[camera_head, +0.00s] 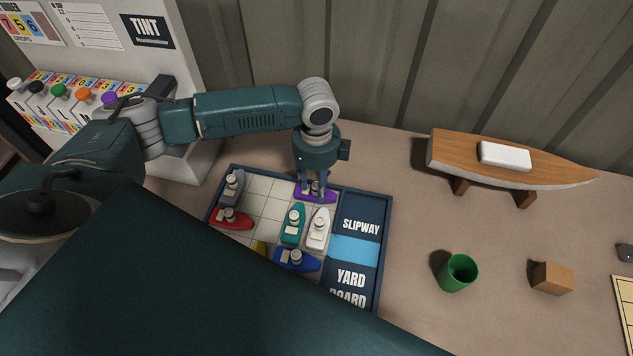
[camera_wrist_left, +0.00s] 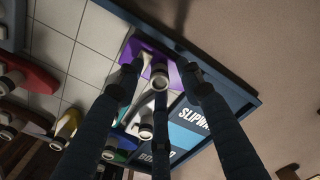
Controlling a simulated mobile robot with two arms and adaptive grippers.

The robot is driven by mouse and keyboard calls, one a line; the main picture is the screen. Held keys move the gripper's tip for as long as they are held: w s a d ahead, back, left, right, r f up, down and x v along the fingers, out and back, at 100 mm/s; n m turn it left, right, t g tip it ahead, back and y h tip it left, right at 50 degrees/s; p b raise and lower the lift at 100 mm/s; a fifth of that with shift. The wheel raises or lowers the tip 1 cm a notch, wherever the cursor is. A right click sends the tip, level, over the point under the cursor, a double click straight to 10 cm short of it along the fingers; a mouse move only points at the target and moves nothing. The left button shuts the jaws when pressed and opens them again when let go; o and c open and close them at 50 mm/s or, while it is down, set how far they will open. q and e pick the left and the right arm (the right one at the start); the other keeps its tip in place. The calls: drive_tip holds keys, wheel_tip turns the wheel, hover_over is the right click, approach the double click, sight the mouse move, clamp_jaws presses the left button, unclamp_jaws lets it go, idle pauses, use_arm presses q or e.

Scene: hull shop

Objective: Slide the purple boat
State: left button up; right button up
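The purple boat (camera_head: 316,196) sits at the top right of the gridded part of the yard board (camera_head: 384,205), by the far rim. In the left wrist view the purple boat (camera_wrist_left: 167,72) shows its hull between and beyond the fingers. My left gripper (camera_head: 314,188) points down over this boat. In the wrist view its fingers (camera_wrist_left: 160,76) stand apart around the boat's light funnel, with gaps showing. Contact is not clear. My right gripper is not in view.
White (camera_head: 318,231), teal (camera_head: 292,226), blue (camera_head: 297,261), red (camera_head: 231,220) and grey (camera_head: 232,187) boats share the board; a yellow one (camera_head: 260,248) is mostly hidden. A green cup (camera_head: 458,272), brown block (camera_head: 552,278) and wooden hull (camera_head: 459,155) stand to the right.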

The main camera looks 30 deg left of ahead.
use_arm(q)
drive_tip(key=shift+f, duration=0.4)
clamp_jaws()
drive_tip(key=shift+a+r, duration=0.1)
drive_tip(key=shift+a, duration=0.1)
drive_tip(key=s+a+p, duration=0.1)
drive_tip(key=a, duration=0.2)
drive_tip(key=s+a+p, duration=0.1)
drive_tip(key=a+p, duration=0.1)
drive_tip(key=a, duration=0.2)
drive_tip(key=s+a+p, duration=0.1)
drive_tip(key=a, duration=0.3)
drive_tip(key=shift+a, duration=0.1)
drive_tip(key=shift+s+a, duration=0.1)
drive_tip(key=shift+a, duration=0.2)
drive_tip(key=shift+d, duration=0.1)
unclamp_jaws()
